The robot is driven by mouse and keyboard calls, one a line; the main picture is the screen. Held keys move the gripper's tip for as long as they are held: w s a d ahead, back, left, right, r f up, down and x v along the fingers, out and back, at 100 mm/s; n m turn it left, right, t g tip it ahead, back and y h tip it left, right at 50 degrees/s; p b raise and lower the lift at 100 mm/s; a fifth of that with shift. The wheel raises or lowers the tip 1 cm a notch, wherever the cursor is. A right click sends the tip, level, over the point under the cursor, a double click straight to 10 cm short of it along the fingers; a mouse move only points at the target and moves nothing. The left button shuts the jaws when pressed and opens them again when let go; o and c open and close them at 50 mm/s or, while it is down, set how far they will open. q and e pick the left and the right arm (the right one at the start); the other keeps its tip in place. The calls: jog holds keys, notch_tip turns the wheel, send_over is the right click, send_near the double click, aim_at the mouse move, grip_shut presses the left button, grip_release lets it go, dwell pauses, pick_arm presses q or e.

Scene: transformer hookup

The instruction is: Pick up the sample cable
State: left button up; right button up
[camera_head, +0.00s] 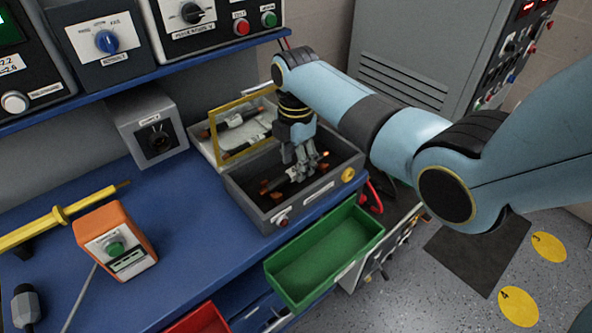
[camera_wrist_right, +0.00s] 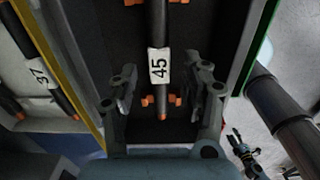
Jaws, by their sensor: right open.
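A black cable with orange ends and a white label reading 45 (camera_wrist_right: 159,66) lies in the dark inside of a grey box (camera_head: 232,192). In the head view it shows partly beneath my right gripper (camera_head: 303,172). The right gripper reaches down into the box from above. In the right wrist view my right gripper (camera_wrist_right: 163,88) is open, with one finger on each side of the labelled cable and nothing between them but the cable below. I cannot tell how far the fingertips are above it.
A yellow-framed compartment (camera_head: 209,112) beside the box holds dark cables, one labelled 37 (camera_wrist_right: 39,76). A green drawer (camera_head: 324,251) stands open in front. An orange meter (camera_head: 115,241) and a yellow probe (camera_head: 60,217) lie on the blue bench (camera_head: 190,220), with bare room between meter and box.

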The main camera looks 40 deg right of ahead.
jog(key=shift+f, duration=0.9)
jog(key=shift+c, duration=0.4)
grip_shut()
jog(key=shift+r, duration=0.15)
